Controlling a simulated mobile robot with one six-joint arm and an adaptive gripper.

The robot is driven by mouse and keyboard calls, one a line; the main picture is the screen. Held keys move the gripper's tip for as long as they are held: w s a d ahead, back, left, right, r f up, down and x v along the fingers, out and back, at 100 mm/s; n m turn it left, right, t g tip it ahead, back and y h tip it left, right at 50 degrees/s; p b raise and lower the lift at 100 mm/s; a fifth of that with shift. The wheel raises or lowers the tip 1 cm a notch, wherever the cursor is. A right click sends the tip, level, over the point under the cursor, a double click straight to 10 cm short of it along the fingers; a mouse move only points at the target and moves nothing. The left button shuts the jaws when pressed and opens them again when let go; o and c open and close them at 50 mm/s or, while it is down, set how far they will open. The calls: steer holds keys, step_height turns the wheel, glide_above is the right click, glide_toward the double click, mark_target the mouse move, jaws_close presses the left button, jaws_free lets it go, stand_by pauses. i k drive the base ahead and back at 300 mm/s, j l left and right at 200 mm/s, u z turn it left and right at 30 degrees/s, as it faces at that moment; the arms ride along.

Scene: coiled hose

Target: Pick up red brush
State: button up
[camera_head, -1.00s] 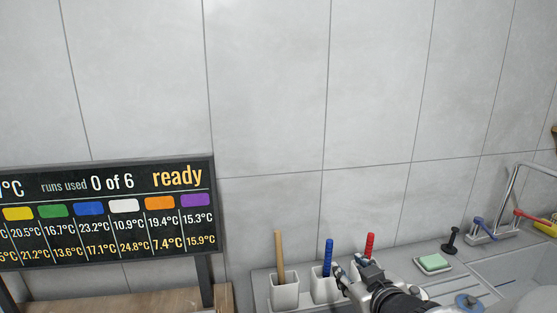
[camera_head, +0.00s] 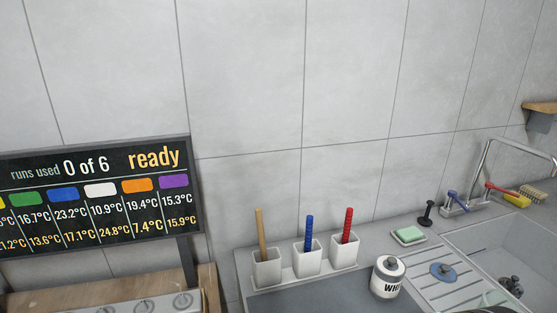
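The red brush (camera_head: 347,226) stands upright, leaning slightly, in the rightmost of three white square holders (camera_head: 343,252). Only its red ribbed handle shows; its lower end is hidden inside the holder. A blue brush (camera_head: 309,231) stands in the middle holder (camera_head: 307,262), and a tan wooden handle (camera_head: 262,234) stands in the left holder (camera_head: 267,270). My gripper is not in the current view, so its state does not show. Nothing touches the red handle.
A white lettered jar (camera_head: 388,280) with a grey lid stands right of the holders. Further right are green soap (camera_head: 408,234), a black stopper-like object (camera_head: 427,213), a sink (camera_head: 505,255) and a tap (camera_head: 484,165). A tiled wall rises behind. A display board (camera_head: 95,195) stands left.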

mark_target(349, 214)
steer(key=k+l+u, duration=0.1)
steer(key=l, duration=0.3)
steer(key=k+l+u, duration=0.15)
steer(key=l, duration=0.25)
steer(key=l+u, duration=0.1)
steer(key=l, duration=0.3)
steer(key=i, duration=0.3)
